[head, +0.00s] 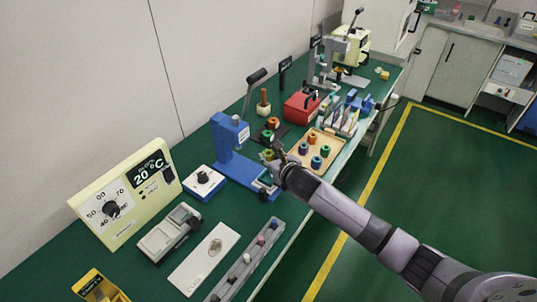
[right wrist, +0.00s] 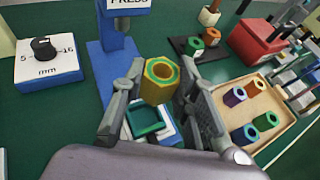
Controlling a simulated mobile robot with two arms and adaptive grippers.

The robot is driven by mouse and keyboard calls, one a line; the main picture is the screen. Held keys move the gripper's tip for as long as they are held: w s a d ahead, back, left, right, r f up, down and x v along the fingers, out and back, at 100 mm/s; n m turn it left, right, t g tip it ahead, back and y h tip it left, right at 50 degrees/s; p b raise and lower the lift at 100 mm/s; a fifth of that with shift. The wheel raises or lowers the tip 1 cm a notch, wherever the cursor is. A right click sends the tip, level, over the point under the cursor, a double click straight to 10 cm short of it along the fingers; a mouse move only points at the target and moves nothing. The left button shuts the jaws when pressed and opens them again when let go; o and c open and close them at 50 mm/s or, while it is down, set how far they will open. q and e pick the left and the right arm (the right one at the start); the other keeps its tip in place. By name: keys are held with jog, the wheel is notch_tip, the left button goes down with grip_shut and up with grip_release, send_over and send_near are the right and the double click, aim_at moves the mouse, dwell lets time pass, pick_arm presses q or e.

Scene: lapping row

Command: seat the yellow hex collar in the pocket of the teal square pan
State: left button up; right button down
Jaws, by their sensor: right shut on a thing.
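The yellow hex collar (right wrist: 160,80) is between the fingers of my right gripper (right wrist: 163,88). It is upright, with its round hole facing up and a green band around its top. In the head view the collar (head: 268,155) shows at the tip of my right gripper (head: 274,160). The teal square pan (right wrist: 146,117) lies below and slightly left of the collar in the right wrist view, on the base of the blue press. The collar appears above the pan and hides part of its far side. My left gripper is not in view.
The blue press (head: 228,148) stands close behind my right gripper. A wooden tray (head: 318,143) with several coloured collars is to the right, and a dark board (right wrist: 184,47) with two collars is behind. A red box (head: 301,105) stands farther back.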

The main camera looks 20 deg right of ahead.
jog(key=shift+r+p, duration=0.15)
jog(key=shift+p, duration=0.25)
jog(key=shift+a+f+b, duration=0.1)
jog(key=shift+f+b, duration=0.6)
jog(key=shift+f, duration=0.2)
jog(key=shift+f+b, duration=0.55)
jog(key=shift+f, duration=0.35)
jog(key=shift+f+b, duration=0.8)
jog(key=shift+f, duration=0.4)
pick_arm(q)
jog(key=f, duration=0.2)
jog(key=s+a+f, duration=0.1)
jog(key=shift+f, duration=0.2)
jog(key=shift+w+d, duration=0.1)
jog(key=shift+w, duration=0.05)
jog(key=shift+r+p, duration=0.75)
jog(key=shift+p, duration=0.05)
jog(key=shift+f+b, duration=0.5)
pick_arm(e)
jog(key=shift+f, duration=0.6)
